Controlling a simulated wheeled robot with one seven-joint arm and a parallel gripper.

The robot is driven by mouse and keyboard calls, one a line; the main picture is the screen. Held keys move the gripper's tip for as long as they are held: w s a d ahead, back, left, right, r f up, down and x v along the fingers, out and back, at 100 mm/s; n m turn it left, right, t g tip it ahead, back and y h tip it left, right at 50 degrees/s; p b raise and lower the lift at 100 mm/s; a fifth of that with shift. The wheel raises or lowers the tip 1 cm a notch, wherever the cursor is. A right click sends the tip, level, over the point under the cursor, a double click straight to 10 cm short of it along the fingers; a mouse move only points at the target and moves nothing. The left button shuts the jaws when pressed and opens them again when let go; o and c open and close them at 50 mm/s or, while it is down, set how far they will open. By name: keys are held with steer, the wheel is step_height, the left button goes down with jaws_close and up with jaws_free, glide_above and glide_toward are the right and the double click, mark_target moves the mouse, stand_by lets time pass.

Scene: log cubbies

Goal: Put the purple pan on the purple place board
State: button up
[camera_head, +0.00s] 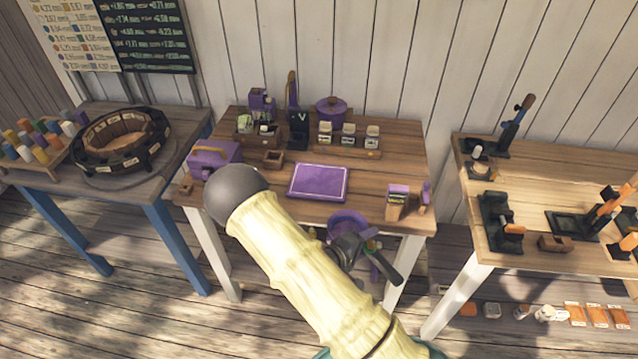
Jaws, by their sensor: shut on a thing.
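The purple place board (318,182) lies flat near the front middle of the central table. It has a pale border and its top is bare. The purple pan (347,221) is round and sits just in front of the table's front edge, to the right of and below the board in the picture. My dark gripper (367,242) is shut on the pan at its near side. My pale arm hides part of the gripper and the table edge, so the exact grip is hard to see.
A lidded purple pot (332,109) and a row of small jars (348,135) stand behind the board. A purple box (213,158) is at the left, and a small holder (397,201) at the right. Tables flank both sides.

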step_height(320, 180, down, 10)
steer(key=a+n+y+b, duration=0.1)
steer(key=a+b, duration=0.1)
steer(key=b, duration=0.5)
steer(key=shift+t, duration=0.4)
steer(key=shift+w+a+r, duration=0.1)
steer(key=shift+a, duration=0.1)
